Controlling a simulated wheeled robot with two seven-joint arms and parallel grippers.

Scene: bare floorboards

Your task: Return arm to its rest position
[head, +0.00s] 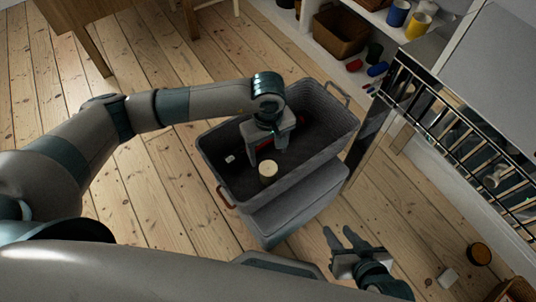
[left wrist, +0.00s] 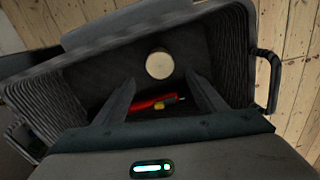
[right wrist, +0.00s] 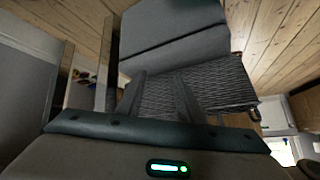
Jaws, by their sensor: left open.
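My left arm reaches in from the left in the head view. Its gripper (head: 266,154) is over the open grey bin (head: 328,103), fingers pointing down into it. In the left wrist view the left fingers (left wrist: 162,86) are apart with nothing between their tips. A red tool with a yellow part (left wrist: 157,104) lies in the bin beyond the fingers. A round cream-coloured thing (left wrist: 159,65) is beside it, also seen in the head view (head: 268,168). My right gripper (head: 340,236) is low at the right, outside the bin; its fingers (right wrist: 159,78) are apart and empty.
A small white thing (head: 230,159) lies in the bin. The bin's grey lid (head: 292,206) hangs on its near side. A metal rack (head: 450,135) stands at right; a shelf with mugs (head: 398,13) and a basket (head: 340,32) is behind. Floorboards (head: 160,205) left of the bin are clear.

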